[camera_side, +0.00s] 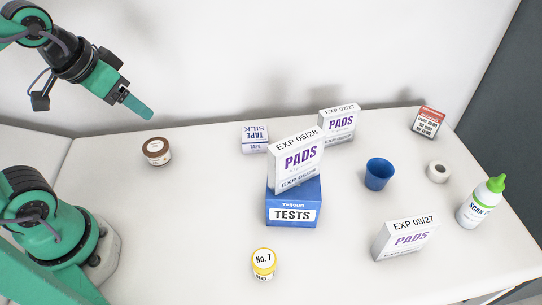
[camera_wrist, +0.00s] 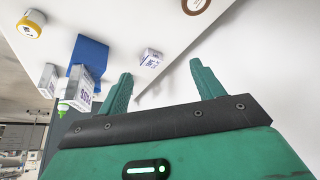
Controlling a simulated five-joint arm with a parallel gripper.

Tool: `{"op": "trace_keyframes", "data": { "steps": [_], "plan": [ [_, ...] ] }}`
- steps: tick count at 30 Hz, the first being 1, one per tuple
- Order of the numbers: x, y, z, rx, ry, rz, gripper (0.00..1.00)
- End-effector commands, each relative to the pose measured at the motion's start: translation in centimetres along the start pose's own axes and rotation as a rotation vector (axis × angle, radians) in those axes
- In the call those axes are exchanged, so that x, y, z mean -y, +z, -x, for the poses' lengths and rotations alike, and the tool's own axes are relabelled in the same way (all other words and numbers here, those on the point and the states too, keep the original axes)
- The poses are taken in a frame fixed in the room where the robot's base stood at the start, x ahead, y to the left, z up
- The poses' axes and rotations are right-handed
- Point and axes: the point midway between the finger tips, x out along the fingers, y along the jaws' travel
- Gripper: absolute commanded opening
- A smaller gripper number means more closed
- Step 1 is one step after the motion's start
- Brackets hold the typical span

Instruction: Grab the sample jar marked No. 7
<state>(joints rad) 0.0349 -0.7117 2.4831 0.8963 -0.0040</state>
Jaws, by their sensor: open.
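The sample jar marked No. 7 (camera_side: 263,263) stands upright at the front middle of the table, with a yellow lid whose white top reads No. 7. It also shows at the upper left of the wrist view (camera_wrist: 32,22). My gripper (camera_side: 138,108) is raised at the upper left of the side view, far from this jar. In the wrist view my gripper (camera_wrist: 160,72) has its two green fingers spread apart with nothing between them. A second jar with a brown lid (camera_side: 157,150) stands on the table's left part, below and right of my gripper.
A blue TESTS box (camera_side: 293,213) with a PADS box (camera_side: 295,158) on it stands behind the No. 7 jar. A blue cup (camera_side: 379,174), a Scan bottle (camera_side: 481,203) and another PADS box (camera_side: 405,238) are at the right. The table's left front is clear.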

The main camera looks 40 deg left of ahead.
Motion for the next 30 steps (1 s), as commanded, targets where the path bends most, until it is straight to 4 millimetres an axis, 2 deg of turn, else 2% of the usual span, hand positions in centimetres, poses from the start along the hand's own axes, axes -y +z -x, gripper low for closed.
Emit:
{"op": "trace_keyframes", "data": {
  "steps": [8,17,23,30],
  "plan": [
    [-3.9,-1.8,-2.0,0.08,0.063,-0.123,0.67],
    [-10.6,-2.8,-5.2,0.186,0.13,-0.296,0.67],
    [-15.5,-2.3,-7.5,0.254,0.161,-0.417,0.67],
    [-21.7,-0.1,-10.2,0.333,0.186,-0.564,0.67]
  ]
}}
